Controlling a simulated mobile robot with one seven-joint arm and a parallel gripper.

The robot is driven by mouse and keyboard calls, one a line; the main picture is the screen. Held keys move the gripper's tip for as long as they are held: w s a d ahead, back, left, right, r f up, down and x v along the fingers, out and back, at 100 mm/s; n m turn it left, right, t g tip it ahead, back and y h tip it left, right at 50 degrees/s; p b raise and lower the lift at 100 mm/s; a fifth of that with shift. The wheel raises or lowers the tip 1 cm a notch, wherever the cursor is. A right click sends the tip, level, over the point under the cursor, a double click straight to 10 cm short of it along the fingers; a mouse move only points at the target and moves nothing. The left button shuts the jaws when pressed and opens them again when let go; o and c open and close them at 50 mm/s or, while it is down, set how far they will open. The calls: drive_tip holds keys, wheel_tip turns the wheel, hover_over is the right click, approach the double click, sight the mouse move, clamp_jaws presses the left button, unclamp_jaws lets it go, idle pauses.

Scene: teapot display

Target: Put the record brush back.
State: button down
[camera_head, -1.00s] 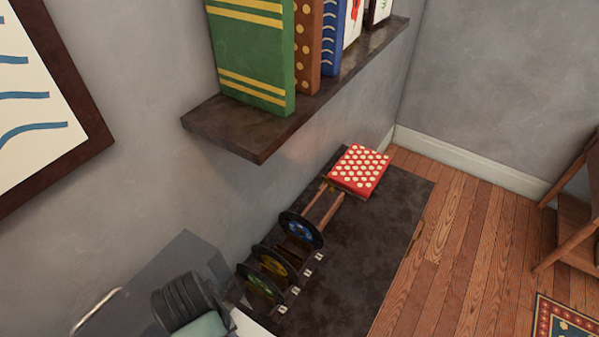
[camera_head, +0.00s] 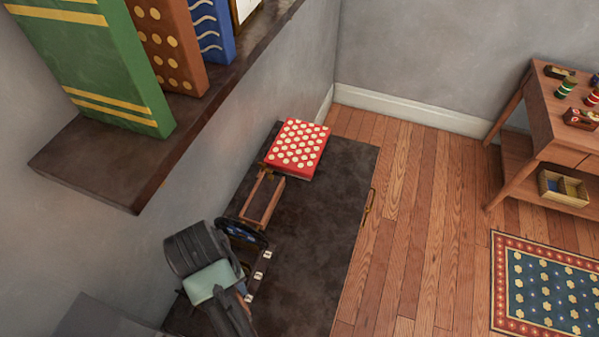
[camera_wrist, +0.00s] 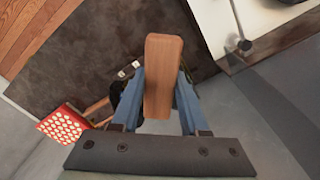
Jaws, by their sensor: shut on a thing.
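The record brush (camera_wrist: 163,65) shows in the wrist view as a plain wooden block. My gripper (camera_wrist: 160,105) is shut on it, with a blue finger on each side. The brush's underside is hidden. In the head view my arm covers the gripper and brush, at the lower left over the dark cabinet top (camera_head: 318,235). Just beyond my arm stand a wooden frame (camera_head: 263,198) and a record (camera_head: 240,232) in a rack with white tags (camera_head: 262,268). I cannot tell whether the brush touches anything.
A red dotted box or book (camera_head: 298,146) lies at the cabinet's far end. A wall shelf (camera_head: 100,175) with upright books overhangs on the left. A wooden table (camera_head: 550,115) with small items stands at the right. The cabinet's right side is bare.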

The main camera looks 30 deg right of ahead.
wheel_tip(320, 180, down, 7)
drive_tip(key=b, duration=0.6)
drive_tip(key=n+b, duration=0.7)
hover_over(298, 332)
wheel_tip(298, 332, down, 12)
drive_tip(key=r, duration=0.1)
drive_tip(key=shift+n, duration=0.3)
wheel_tip(298, 332, down, 10)
drive_tip(key=shift+b, duration=0.4)
drive_tip(key=shift+f, duration=0.2)
drive_tip(key=shift+c, duration=2.1)
unclamp_jaws()
drive_tip(key=shift+r, duration=0.15)
